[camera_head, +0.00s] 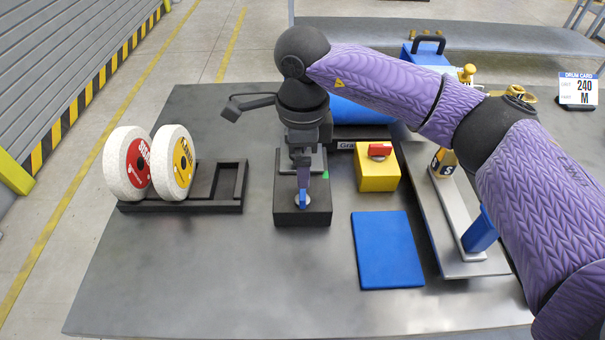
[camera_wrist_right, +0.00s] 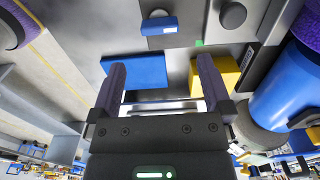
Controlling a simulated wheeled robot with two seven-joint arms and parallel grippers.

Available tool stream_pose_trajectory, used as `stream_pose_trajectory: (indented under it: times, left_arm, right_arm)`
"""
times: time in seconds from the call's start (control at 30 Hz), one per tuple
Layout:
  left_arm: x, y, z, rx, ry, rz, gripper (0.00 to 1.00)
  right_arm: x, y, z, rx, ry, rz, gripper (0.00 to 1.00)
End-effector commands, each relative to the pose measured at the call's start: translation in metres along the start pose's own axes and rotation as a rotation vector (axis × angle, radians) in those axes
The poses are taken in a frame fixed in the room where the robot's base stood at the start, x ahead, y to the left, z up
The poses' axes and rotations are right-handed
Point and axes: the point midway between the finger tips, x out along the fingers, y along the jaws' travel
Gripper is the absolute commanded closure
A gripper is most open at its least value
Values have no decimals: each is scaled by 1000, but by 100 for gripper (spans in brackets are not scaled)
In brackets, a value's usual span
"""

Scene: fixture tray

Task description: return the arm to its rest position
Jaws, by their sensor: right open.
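My right arm comes in from the right in the head view. Its gripper (camera_head: 303,180) hangs above a dark fixture block (camera_head: 288,217), fingers seen almost edge-on. In the right wrist view the two purple fingers of the gripper (camera_wrist_right: 158,75) stand wide apart with nothing between them. A small blue piece (camera_head: 302,199) sits on the block near a silver disc, partly behind the fingers. A blue piece with a pale label (camera_wrist_right: 160,25) shows beyond the fingertips in the wrist view. My left gripper is in neither view.
Two grinding wheels (camera_head: 125,163) stand in a black rack (camera_head: 230,207) at left. A yellow block with red top (camera_head: 375,178), a blue plate (camera_head: 387,250) and a grey rail fixture (camera_head: 475,268) lie at right. A blue cylinder (camera_head: 362,112) is behind. The front-left table (camera_head: 170,280) is clear.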

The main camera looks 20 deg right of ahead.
Motion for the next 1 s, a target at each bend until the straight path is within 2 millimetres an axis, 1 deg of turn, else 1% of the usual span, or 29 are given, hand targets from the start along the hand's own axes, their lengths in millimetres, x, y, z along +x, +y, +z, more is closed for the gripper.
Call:
stream_pose_trajectory:
  times: [0.03,0.13,0.6,0.67,0.8,0.83,1.0]
  left_arm:
    - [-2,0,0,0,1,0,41]
    - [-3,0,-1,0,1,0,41]
    - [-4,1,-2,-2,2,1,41]
    - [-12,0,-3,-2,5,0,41]
    - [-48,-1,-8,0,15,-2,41]
    - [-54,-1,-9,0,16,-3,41]
    - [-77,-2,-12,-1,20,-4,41]
  right_arm:
    - [-10,0,0,0,-2,-3,0]
    - [-20,0,0,0,-1,-1,0]
    - [-23,0,0,0,-1,0,0]
    - [-32,0,0,0,-2,-3,0]
    - [-72,1,0,0,-5,-13,0]
    - [-79,1,0,0,-5,-15,0]
    - [-104,2,0,0,-6,-20,0]
